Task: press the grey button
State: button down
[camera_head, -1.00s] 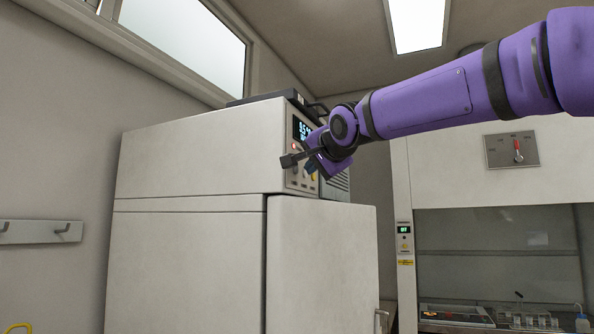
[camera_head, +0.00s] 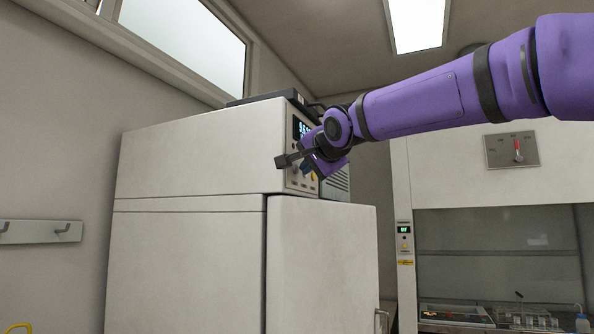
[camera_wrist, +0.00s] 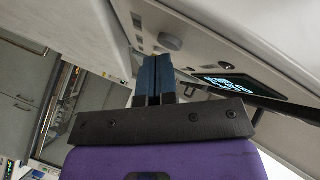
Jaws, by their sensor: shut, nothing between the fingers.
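The control panel (camera_head: 298,178) is on the front of the big white cabinet (camera_head: 200,160), largely hidden behind my wrist in the head view. In the wrist view a round grey button or knob (camera_wrist: 170,41) sits on the panel (camera_wrist: 200,50), just beyond and slightly right of my fingertips. Small dark and pale controls (camera_wrist: 137,21) are to its left. My gripper (camera_wrist: 154,58) is shut and empty, its two blue fingers together, pointing at the panel. I cannot tell whether they touch it. In the head view my gripper (camera_head: 311,168) is close to the panel.
A lit display (camera_wrist: 235,88) is on the panel, right of my fingers in the wrist view. A dark flat device (camera_head: 265,99) lies on the cabinet top. A fume hood (camera_head: 495,190) stands at the right. Free space lies between hood and cabinet.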

jog(key=shift+a, duration=0.25)
jog(key=shift+d, duration=0.2)
dwell(0.5)
jog(key=shift+s+d, duration=0.2)
jog(key=shift+d, duration=0.35)
jog(key=d, duration=0.1)
jog(key=s+d, duration=0.1)
jog(key=d, duration=0.2)
jog(key=shift+s+d, duration=0.4)
dwell(0.7)
